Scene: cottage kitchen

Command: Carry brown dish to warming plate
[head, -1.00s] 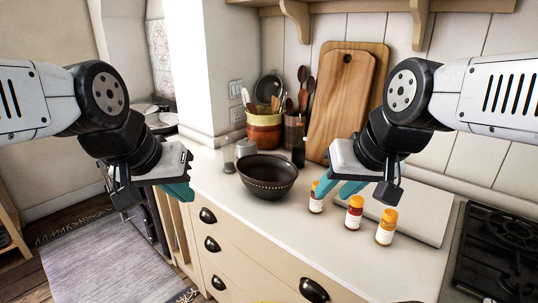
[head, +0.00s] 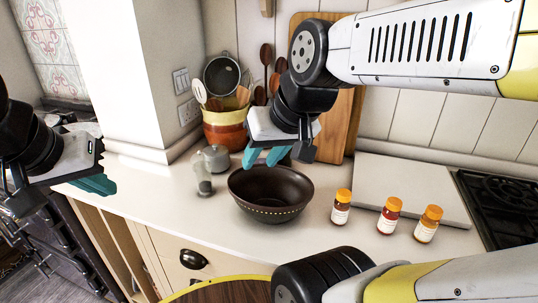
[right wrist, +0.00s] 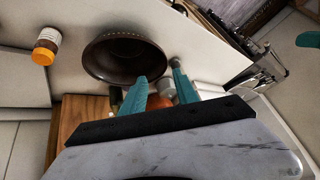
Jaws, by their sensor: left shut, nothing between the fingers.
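The brown dish (head: 270,207), a dark round bowl with a dotted band, stands upright on the counter. It also shows in the right wrist view (right wrist: 112,68). My right gripper (head: 265,156) is at the bowl's back rim, pointing down. In the right wrist view its teal fingers (right wrist: 160,74) are apart, with the tips close to the rim; I cannot tell whether they touch it. My left gripper (head: 98,184) is shut and empty at the left, away from the bowl. A pale flat slab (head: 400,180), possibly the warming plate, lies right of the bowl.
A grey pot (head: 213,158) and a small shaker (head: 202,182) stand left of the bowl. A utensil crock (head: 225,130) and cutting boards are behind. A black stove (head: 497,205) is at far right.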

